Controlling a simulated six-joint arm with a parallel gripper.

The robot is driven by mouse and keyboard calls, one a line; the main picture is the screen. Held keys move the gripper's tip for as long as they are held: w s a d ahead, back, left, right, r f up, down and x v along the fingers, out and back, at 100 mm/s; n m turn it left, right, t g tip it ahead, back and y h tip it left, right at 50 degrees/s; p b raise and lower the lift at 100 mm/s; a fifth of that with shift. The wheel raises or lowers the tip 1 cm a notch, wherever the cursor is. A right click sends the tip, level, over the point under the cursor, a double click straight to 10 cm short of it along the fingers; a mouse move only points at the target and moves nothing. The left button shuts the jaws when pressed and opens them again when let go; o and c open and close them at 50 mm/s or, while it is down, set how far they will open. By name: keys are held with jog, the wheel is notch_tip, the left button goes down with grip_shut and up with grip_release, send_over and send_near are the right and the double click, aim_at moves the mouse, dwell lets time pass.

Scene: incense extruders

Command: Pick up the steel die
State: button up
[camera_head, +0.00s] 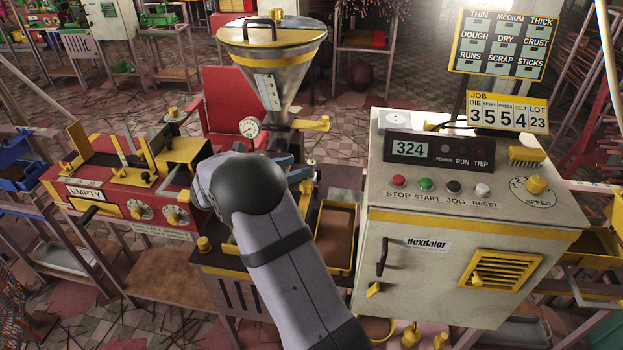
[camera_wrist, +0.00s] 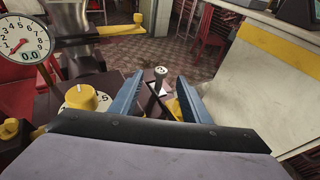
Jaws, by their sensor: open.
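A small steel piece with dark holes in its top, which looks like the steel die (camera_wrist: 160,73), stands upright ahead in the wrist view. It appears between the two blue fingers of my gripper (camera_wrist: 159,79), beyond their tips, with space on both sides. My gripper is open and holds nothing. In the head view my gripper (camera_head: 291,168) is over the machine between the red unit and the control cabinet. My arm hides much of that area and I cannot clearly make out the die there.
The hopper (camera_head: 273,60) and its pressure gauge (camera_head: 249,127) stand close behind my arm. The pale control cabinet (camera_head: 470,225) rises at the right. The red machine marked EMPTY (camera_head: 130,185) is at the left. A yellow knob (camera_wrist: 82,98) is close left of the fingers.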

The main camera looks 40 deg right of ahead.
aim_at(309, 163)
jog(key=shift+p+x, duration=0.45)
jog(key=shift+x, duration=1.05)
jog(key=shift+p+x, duration=0.6)
jog(key=shift+x, duration=1.6)
jog(key=shift+s+f, duration=0.1)
jog(key=shift+a, duration=0.1)
jog(key=shift+c, duration=0.4)
grip_shut()
